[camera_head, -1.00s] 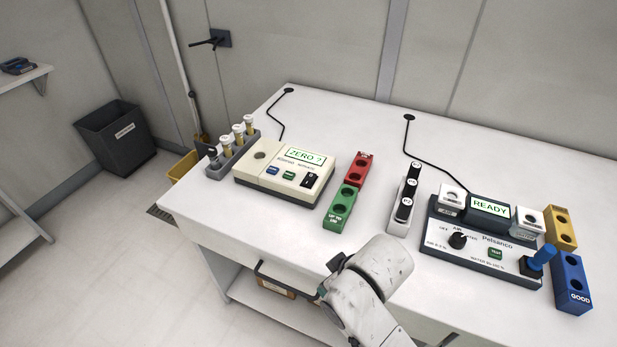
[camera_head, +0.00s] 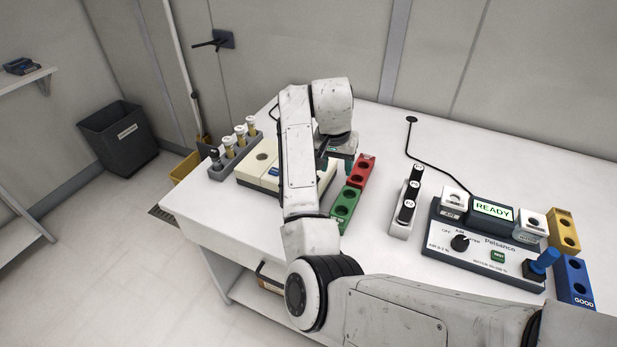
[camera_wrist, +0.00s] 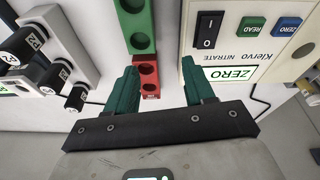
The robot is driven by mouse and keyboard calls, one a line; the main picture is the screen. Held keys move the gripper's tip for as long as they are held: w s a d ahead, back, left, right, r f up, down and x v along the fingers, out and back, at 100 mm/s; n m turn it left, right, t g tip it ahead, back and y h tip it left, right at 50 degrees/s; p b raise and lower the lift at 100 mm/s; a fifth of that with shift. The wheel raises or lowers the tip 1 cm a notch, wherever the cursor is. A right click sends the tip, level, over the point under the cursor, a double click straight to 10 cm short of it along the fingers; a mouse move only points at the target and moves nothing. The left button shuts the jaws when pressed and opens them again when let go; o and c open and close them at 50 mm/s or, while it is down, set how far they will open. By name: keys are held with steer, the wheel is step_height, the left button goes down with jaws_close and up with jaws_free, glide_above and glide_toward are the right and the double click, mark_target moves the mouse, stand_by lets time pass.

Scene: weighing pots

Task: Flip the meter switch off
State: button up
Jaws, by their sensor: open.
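The cream nitrate meter (camera_head: 255,170) stands on the left of the bench, partly hidden behind my arm. In the wrist view the meter (camera_wrist: 262,45) is upside down at the upper right, with its lit display reading ZERO. Its black rocker switch (camera_wrist: 208,30) shows there, marked I and O; my arm hides it in the head view. My gripper (camera_wrist: 160,70) has its two green fingers apart with nothing between them. It hangs over the meter's right side (camera_head: 338,158). The right-hand finger in the wrist view appears close to the switch, but I cannot tell the height gap.
A red block (camera_head: 361,170) and a green block (camera_head: 345,205) stand right of the meter. A vial rack (camera_head: 222,170) is at its left. A white holder with black-capped cells (camera_head: 402,222) and a dark-blue meter reading READY (camera_head: 470,262) stand farther right.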

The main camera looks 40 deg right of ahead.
steer(key=w+a+r+m+y, duration=0.1)
steer(key=w+a+r+y, duration=0.25)
steer(key=w+r, duration=0.2)
steer(key=shift+g+h, duration=0.4)
steer(key=shift+h, duration=0.05)
steer(key=f, duration=1.1)
steer(key=shift+a+p, duration=0.35)
steer(key=shift+p, duration=0.05)
